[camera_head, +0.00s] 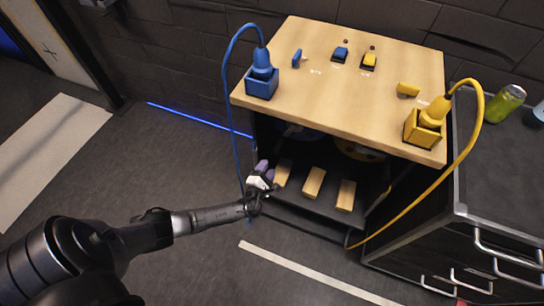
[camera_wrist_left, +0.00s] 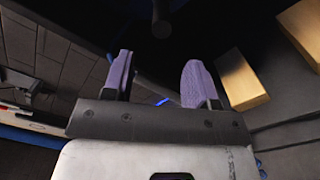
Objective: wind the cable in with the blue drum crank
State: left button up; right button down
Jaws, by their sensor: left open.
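My left gripper (camera_head: 264,172), with purple fingertips, is open at the left front of the dark space under the wooden tabletop. In the left wrist view its two purple fingers (camera_wrist_left: 158,78) stand apart with nothing gripped. A dark round post (camera_wrist_left: 162,20) lies beyond the fingertips; I cannot tell whether it is the crank. The blue drum (camera_head: 298,133) is mostly hidden in shadow under the tabletop, and its crank is not clear. The blue cable (camera_head: 231,115) runs from the blue plug (camera_head: 262,62) down the left side, passing behind my gripper. My right gripper is not in view.
Several wooden blocks, one of them the middle block (camera_head: 313,182), lie on the low shelf beside my gripper. A yellow drum (camera_head: 358,150) is under the tabletop (camera_head: 330,90). A yellow cable (camera_head: 468,150) loops down at the right. The floor at left is clear.

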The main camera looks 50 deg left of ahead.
pick_arm(q)
jog(key=shift+p+v, duration=0.3)
jog(key=shift+v, duration=1.45)
